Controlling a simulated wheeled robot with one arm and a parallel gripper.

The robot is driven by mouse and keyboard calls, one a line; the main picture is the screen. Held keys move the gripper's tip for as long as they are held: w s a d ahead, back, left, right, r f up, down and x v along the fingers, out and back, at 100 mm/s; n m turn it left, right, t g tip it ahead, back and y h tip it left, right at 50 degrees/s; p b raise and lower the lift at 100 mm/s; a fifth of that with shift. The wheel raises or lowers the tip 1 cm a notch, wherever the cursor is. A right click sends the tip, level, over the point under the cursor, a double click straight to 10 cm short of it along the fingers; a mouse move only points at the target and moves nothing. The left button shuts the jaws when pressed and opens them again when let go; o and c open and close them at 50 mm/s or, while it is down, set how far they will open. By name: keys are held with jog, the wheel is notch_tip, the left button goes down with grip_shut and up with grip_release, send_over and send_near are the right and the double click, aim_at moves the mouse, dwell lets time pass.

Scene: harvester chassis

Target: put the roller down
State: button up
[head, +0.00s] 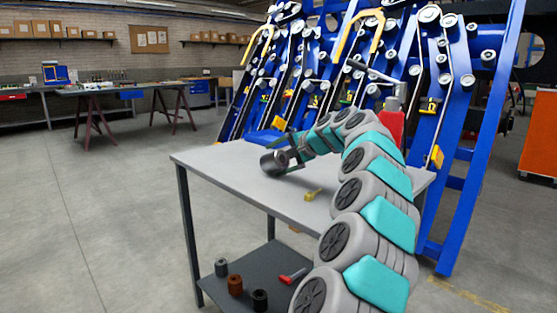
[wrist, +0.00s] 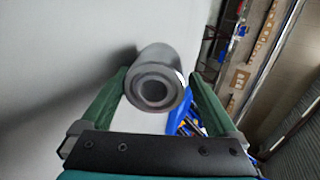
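The roller (head: 273,163) is a dark grey cylinder at the tabletop near the left side of the grey worktable (head: 245,178). In the wrist view the roller (wrist: 155,88) shows its ringed round end towards the camera. In the head view my gripper (head: 288,150) comes in from the right, low over the table. Whether the roller's underside touches the tabletop is hard to see.
The lower shelf (head: 258,270) holds several small cylinders and a red-handled tool (head: 292,276). The blue harvester chassis (head: 460,120) stands behind the table. The floor to the left is open.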

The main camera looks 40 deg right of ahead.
jog(key=v, duration=1.2)
jog(key=shift+b, duration=0.3)
